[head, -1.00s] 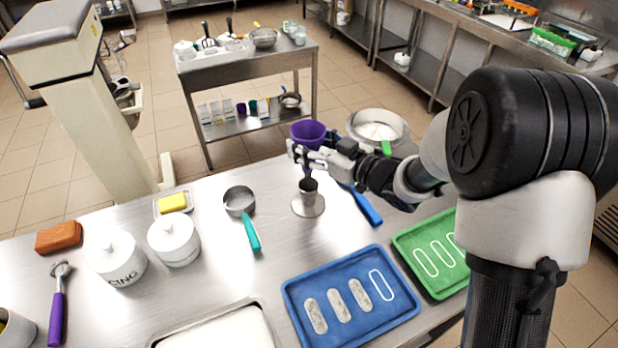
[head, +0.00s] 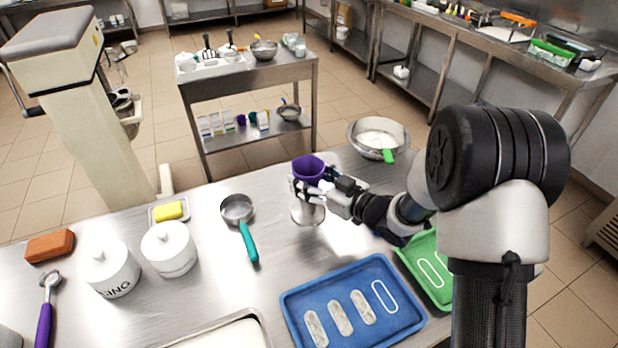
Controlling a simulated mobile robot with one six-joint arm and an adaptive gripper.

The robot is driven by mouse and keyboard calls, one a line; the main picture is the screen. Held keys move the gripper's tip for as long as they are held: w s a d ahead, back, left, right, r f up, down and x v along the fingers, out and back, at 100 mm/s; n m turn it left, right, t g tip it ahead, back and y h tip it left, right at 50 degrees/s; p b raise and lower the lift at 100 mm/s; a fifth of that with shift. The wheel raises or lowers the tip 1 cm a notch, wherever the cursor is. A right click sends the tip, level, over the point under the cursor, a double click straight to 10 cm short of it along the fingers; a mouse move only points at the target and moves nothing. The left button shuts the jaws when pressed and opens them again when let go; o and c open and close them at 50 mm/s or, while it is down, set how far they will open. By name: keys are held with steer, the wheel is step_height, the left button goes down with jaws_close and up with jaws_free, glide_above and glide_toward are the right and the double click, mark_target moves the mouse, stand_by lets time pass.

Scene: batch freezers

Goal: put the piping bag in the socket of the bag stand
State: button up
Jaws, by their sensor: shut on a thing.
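The piping bag (head: 308,168) is purple with a wide open top and stands upright in the head view. My gripper (head: 306,189) is shut on it below its rim. The bag stand (head: 308,215) is a grey metal piece with a round base on the table, directly below the bag. My fingers cover the bag's lower part and the stand's socket, so I cannot tell how deep the bag's tip sits in it.
A saucepan with a teal handle (head: 248,242) lies left of the stand. A blue tray (head: 405,325) is in front, and a green tray (head: 442,295) is to its right. A metal bowl (head: 365,127) stands behind my gripper.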

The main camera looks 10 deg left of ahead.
steer(key=shift+f, duration=0.25)
steer(key=o, duration=1)
steer(key=shift+o, duration=0.2)
steer(key=shift+r, duration=0.1)
